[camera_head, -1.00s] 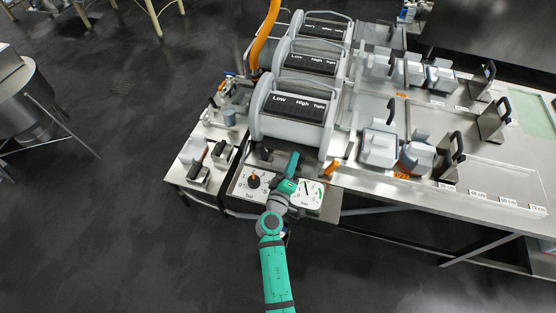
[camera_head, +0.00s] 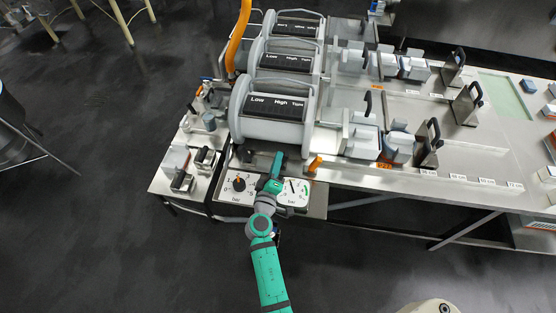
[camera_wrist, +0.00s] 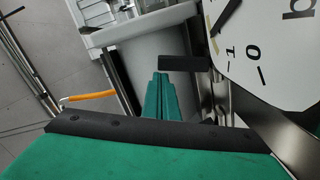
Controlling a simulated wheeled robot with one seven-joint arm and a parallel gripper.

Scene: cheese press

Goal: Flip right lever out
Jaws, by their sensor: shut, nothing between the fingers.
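The press panel (camera_head: 294,211) at the table's front edge carries a dial knob with an orange pointer (camera_head: 239,182) and a round pressure gauge (camera_head: 292,188). A short orange-tipped lever (camera_head: 315,165) stands just right of the gauge; I take it as the right lever. My gripper (camera_head: 278,160) is shut and empty, over the panel behind the knob and gauge, left of that lever and apart from it. In the wrist view my shut green fingers (camera_wrist: 160,97) point at a grey surface, close to a short black bar (camera_wrist: 185,63). An orange rod (camera_wrist: 90,97) shows at left.
A large grey press drum (camera_head: 272,105) stands right behind my gripper, with more drums behind it. Grey moulds (camera_head: 362,142) and upright black-handled plates (camera_head: 430,145) are on the table to the right. The floor in front is clear.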

